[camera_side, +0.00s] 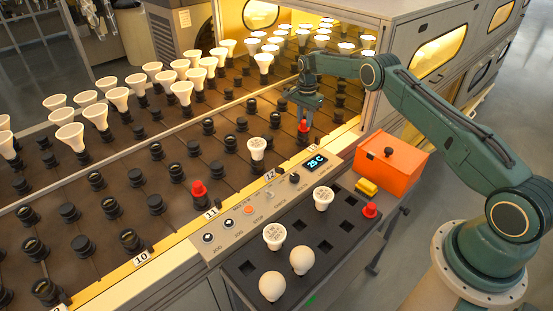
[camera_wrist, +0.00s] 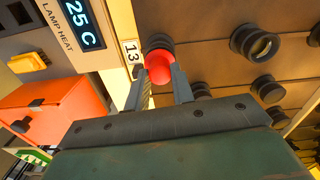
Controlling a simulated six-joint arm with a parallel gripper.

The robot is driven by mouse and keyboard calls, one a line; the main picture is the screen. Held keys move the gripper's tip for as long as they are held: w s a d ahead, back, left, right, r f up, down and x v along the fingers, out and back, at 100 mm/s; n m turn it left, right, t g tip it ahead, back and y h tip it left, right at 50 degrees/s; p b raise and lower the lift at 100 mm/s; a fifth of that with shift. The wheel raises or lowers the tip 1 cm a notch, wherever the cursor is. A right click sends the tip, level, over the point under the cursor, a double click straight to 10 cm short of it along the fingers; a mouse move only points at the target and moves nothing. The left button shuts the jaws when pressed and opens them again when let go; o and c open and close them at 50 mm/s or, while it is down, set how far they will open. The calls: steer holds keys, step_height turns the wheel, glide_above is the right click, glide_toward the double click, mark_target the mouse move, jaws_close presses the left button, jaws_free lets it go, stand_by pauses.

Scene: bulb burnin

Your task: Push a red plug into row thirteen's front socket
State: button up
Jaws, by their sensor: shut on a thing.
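My gripper (camera_side: 304,117) is shut on a red plug (camera_side: 304,127) at the front edge of the socket bed. In the wrist view my gripper (camera_wrist: 164,85) has a finger on each side of the red plug (camera_wrist: 159,66). The plug is over or in a dark socket (camera_wrist: 158,42) beside the "13" label (camera_wrist: 132,52); I cannot tell how deep it sits. Another red plug (camera_side: 198,190) stands in a front socket near the label 11. A third red plug (camera_side: 370,210) is in the dark tray (camera_side: 331,256).
The tray also holds several white bulbs (camera_side: 301,261). A control panel (camera_side: 262,207) with a "25 C" display runs along the front edge. Bulbs fill many rear sockets; a lit oven housing (camera_side: 400,25) rises behind.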

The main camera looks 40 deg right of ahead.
mark_target(304, 121)
steer(key=shift+f, duration=0.15)
steer(key=o, duration=1)
steer(key=shift+o, duration=0.2)
step_height(304, 121, up, 14)
stand_by(0.4)
